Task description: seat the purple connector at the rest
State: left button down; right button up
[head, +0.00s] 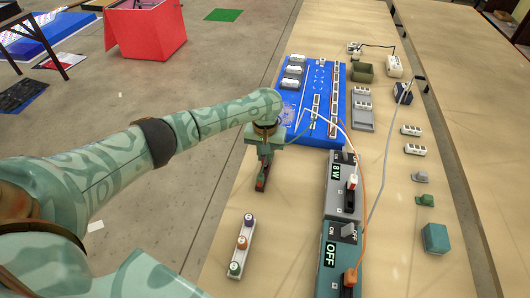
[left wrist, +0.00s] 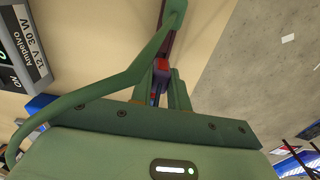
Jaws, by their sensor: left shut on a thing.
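My left gripper (head: 262,184) points down over the bare table, left of the grey power unit and beyond the white strip. It is shut on a small red and purple-blue piece, which shows between the fingers in the left wrist view (left wrist: 160,76). I take it for the purple connector; the fingers hide most of it. A white strip (head: 236,258) lies on the table nearer to me, apart from the gripper, with round purple (head: 248,219), orange (head: 242,242) and green (head: 235,267) marks. It may be the rest. My right gripper is not in view.
A blue board (head: 297,121) lies beyond the gripper. A grey power unit (head: 341,198) and a teal switch box (head: 328,262) stand to the right, with orange, white and grey cables looping over. Small white blocks (head: 411,130) and a teal box (head: 435,239) stand farther right.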

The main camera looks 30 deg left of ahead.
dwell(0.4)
pick_arm(q)
jog(key=shift+f, duration=1.25)
jog(key=c, duration=1.3)
grip_release()
jog(key=shift+o, duration=0.2)
notch_tip(320, 180, up, 8)
jog(key=p, duration=0.8)
